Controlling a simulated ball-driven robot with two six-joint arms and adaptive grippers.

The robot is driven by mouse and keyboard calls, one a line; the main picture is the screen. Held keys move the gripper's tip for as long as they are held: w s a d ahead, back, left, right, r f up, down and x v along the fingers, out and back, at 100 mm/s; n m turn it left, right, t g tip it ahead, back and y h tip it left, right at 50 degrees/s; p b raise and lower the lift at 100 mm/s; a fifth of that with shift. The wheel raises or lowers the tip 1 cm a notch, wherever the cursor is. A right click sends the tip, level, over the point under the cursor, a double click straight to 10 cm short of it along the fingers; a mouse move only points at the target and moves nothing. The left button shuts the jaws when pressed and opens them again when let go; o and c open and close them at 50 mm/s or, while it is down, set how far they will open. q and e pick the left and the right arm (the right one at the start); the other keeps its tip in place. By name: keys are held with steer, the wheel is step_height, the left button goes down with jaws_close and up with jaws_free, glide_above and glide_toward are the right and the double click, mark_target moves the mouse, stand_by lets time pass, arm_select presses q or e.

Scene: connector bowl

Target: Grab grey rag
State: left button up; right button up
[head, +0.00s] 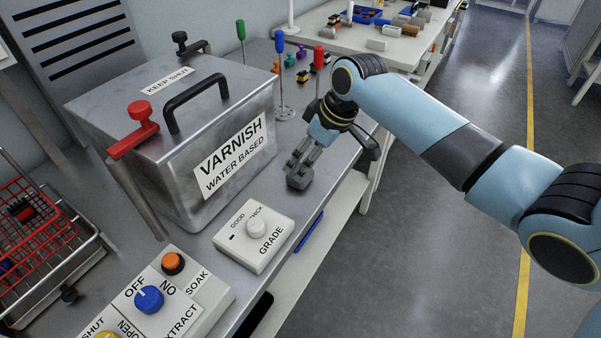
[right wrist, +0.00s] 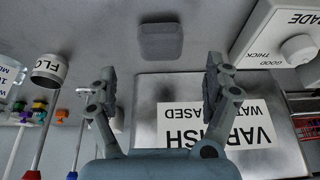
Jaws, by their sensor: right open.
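A small dark grey pad with rounded corners, which looks like the grey rag (right wrist: 160,42), lies on the grey bench top in the right wrist view. In the head view a grey shape at the finger ends looks like the same rag (head: 298,182), partly covered by the fingers. My right gripper (head: 300,162) points down at the bench, just right of the varnish box. In the right wrist view the right gripper (right wrist: 160,78) has its fingers spread with nothing between them, and the rag shows beyond the tips, midway across. My left gripper is not in view.
The metal varnish box (head: 195,135) stands close left of the gripper. The white grade box with a knob (head: 254,236) sits nearer the bench's front. Upright rods with coloured tops (head: 279,42) stand behind. The bench edge is close on the right.

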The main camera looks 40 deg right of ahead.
steer(key=x, duration=0.6)
steer(key=shift+f, duration=0.2)
steer(key=c, duration=1.2)
steer(key=shift+o, duration=0.2)
